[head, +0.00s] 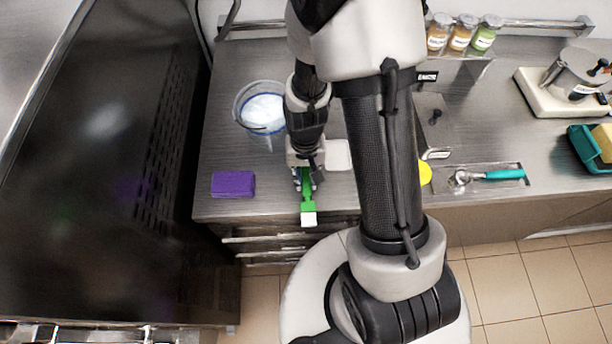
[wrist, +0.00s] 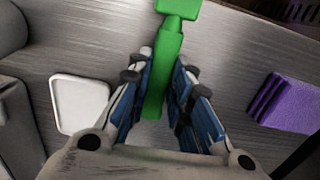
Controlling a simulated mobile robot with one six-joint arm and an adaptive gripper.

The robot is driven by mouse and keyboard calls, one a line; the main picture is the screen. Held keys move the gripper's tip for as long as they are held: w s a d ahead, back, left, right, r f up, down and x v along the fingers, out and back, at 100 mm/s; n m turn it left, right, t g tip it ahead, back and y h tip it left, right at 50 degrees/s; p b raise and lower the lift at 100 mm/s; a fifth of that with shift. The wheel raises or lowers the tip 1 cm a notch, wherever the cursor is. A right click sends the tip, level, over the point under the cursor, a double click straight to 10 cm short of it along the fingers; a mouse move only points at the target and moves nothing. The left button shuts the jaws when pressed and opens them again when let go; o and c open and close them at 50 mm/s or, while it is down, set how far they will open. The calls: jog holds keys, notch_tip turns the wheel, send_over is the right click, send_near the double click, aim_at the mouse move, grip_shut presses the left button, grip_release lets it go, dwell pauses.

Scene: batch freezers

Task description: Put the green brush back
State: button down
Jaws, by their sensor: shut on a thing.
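The green brush (head: 307,197) has a green handle and a pale end that points toward the counter's front edge in the head view. In the wrist view the green brush (wrist: 166,65) lies between the fingers and its far end runs out of the top of the picture. My gripper (head: 304,178) is shut on its handle, near the front of the steel counter. The fingers of my gripper (wrist: 158,85) press the handle from both sides. I cannot tell whether the brush touches the counter. My arm hides part of the counter behind it.
A purple sponge (head: 233,184) lies left of my gripper. A clear bucket (head: 262,112) stands behind it. A white tray (wrist: 80,103) lies beside the gripper. A tray with a teal-handled scoop (head: 500,174) is at right. Jars (head: 461,33) stand on a rear shelf.

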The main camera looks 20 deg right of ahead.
jog(key=c, duration=1.5)
grip_release()
jog(key=shift+f, duration=0.1)
jog(key=shift+o, duration=0.2)
notch_tip(320, 180, up, 13)
jog(key=p, duration=0.3)
notch_tip(320, 180, up, 11)
jog(key=n+t, duration=0.1)
jog(key=t, duration=0.1)
send_over(307, 186)
jog(key=s+r+n+t, duration=0.2)
jog(key=s+r+t, duration=0.1)
jog(key=s+r, duration=0.6)
jog(key=shift+s+a+r+n, duration=0.2)
jog(key=shift+s+r+n, duration=0.1)
jog(key=shift+s, duration=0.15)
notch_tip(307, 186, down, 5)
jog(key=b, duration=0.4)
jog(key=shift+b, duration=0.3)
